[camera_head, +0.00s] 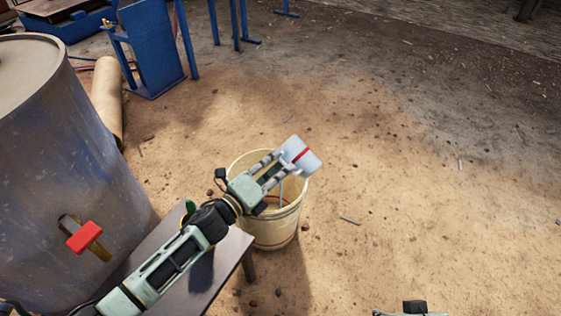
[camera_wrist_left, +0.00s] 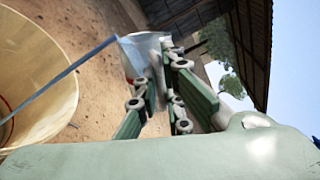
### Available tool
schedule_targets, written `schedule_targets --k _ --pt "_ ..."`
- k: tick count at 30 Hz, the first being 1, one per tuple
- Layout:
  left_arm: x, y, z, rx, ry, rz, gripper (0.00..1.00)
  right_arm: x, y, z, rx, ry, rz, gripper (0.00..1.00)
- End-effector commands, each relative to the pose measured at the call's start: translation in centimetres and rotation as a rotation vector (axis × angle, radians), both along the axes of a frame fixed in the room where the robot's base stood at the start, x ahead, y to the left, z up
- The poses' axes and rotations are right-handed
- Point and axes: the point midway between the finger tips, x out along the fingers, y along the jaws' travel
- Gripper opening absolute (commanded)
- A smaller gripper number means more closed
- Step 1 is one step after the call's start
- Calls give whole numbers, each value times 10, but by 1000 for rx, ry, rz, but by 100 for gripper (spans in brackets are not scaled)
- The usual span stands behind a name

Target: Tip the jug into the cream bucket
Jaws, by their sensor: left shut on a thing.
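The cream bucket (camera_head: 270,228) stands upright on the dirt floor, and its open mouth fills the left of the left wrist view (camera_wrist_left: 62,88). My left gripper (camera_head: 282,163) is over the bucket's rim, shut on the jug. The jug (camera_head: 303,153), pale with a red stripe, is tilted and held above the bucket's far right side. It also shows between the fingers in the left wrist view (camera_wrist_left: 143,52). A thin blue-grey streak, which looks like liquid, runs from the jug down into the bucket. A piece of my right arm shows at the bottom edge; its fingers are out of view.
A dark bench (camera_head: 232,252) stands beside the bucket, under my left arm. A large grey drum (camera_head: 60,170) with a red-handled part (camera_head: 84,237) is at left. A blue metal frame (camera_head: 150,50) stands behind. The floor at right is clear apart from small debris.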

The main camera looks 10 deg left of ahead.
Motion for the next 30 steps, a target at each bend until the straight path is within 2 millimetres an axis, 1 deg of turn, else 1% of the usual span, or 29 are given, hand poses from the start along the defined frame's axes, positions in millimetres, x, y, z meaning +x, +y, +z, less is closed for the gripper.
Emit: schedule_targets --k 6,8,12,21,30 --pt "7 10 -7 -233 138 0 0 1 0 7 2 -3 -2 39" --pt "9 13 -10 -293 174 0 0 1 0 8 2 -3 -2 39" --pt "11 17 -19 -368 220 -1 0 1 0 4 2 -5 -1 39" --pt "13 21 -27 -459 275 0 0 2 0 2 1 -5 0 39" --pt "14 22 -27 -465 279 0 0 2 -2 2 -6 -5 4 39"
